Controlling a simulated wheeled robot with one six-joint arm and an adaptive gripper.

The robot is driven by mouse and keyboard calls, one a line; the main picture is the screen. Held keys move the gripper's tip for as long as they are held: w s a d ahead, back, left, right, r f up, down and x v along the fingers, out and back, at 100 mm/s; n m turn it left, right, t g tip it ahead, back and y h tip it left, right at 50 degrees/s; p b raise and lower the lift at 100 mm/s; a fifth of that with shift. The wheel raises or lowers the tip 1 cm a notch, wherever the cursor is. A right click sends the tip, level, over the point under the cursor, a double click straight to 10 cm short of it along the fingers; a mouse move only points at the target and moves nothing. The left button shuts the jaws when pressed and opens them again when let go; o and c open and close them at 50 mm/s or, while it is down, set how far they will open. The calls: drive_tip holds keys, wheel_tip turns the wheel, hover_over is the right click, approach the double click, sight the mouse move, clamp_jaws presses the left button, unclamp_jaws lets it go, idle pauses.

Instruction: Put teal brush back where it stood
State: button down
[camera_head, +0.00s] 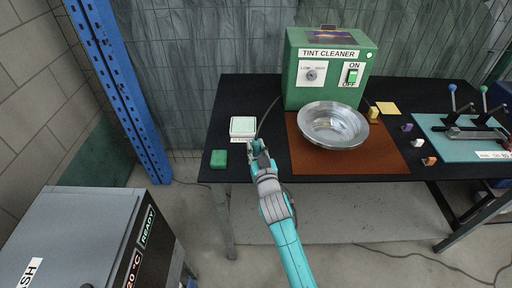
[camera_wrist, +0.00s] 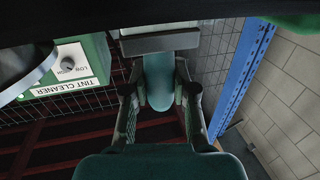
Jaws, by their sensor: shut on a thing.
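My gripper (camera_head: 258,148) is over the front left of the black table. In the wrist view its two fingers (camera_wrist: 158,92) stand on either side of a rounded teal piece, the teal brush (camera_wrist: 158,78), and are shut on it. In the head view the brush is hidden or too small to make out at the gripper. A pale square block (camera_head: 243,126) with a label on its front is just behind and left of the gripper. I cannot tell whether brush and block touch.
A green block (camera_head: 218,158) lies at the table's front left corner. A metal bowl (camera_head: 333,124) stands on a brown mat (camera_head: 310,163), before the green tint cleaner (camera_head: 302,92). A blue post (camera_head: 118,95) rises left of the table. A grey machine (camera_head: 95,240) stands front left.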

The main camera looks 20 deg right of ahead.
drive_tip(key=shift+f, duration=0.1)
drive_tip(key=c, duration=0.9)
unclamp_jaws()
drive_tip(key=s, duration=0.8)
drive_tip(key=s+a, duration=0.1)
drive_tip(key=s, duration=0.3)
